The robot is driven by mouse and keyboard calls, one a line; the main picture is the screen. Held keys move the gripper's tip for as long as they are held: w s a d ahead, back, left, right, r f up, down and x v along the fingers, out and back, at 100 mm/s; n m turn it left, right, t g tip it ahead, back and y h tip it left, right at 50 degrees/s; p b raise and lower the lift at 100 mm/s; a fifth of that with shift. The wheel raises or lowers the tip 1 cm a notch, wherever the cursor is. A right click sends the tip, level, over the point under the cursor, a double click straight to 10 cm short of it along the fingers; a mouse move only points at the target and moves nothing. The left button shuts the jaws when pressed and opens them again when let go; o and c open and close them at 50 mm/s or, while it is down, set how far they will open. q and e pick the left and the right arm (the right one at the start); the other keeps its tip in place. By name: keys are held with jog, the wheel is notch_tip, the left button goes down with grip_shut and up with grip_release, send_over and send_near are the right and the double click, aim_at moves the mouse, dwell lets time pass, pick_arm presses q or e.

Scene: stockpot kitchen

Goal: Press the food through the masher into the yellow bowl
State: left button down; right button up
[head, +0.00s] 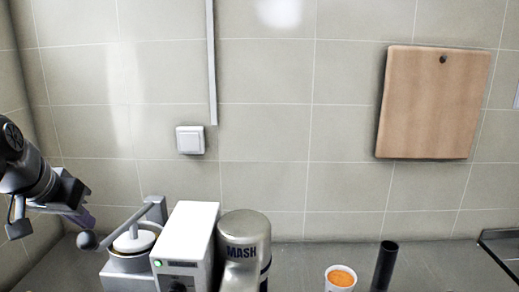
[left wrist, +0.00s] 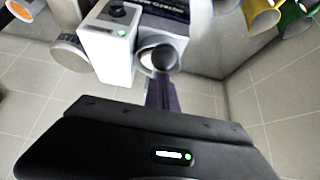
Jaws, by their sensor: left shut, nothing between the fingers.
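The masher stands at the bottom left of the head view: a white box (head: 188,240) with a green light, a grey cylinder marked MASH (head: 244,238), and a lever (head: 125,223) ending in a dark ball knob (head: 87,240). My left gripper (head: 84,218) is shut and empty, close to the knob. In the left wrist view its fingers (left wrist: 160,95) point at the knob (left wrist: 164,58); whether they touch it I cannot tell. A yellow bowl (left wrist: 262,18) shows at the top right of the left wrist view. A white cup (head: 340,278) holds orange food. My right gripper is not in view.
A black cylinder (head: 385,265) stands right of the cup. A green container (left wrist: 296,24) sits beside the yellow bowl in the left wrist view. A wooden board (head: 433,102) hangs on the tiled wall. A dark-edged tray or sink (head: 505,250) lies at the far right.

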pick_arm(q)
jog(key=shift+f+b, duration=0.5)
jog(key=shift+f, duration=0.25)
jog(key=shift+f+b, duration=2.6)
jog(key=shift+f, duration=0.65)
dwell(4.0)
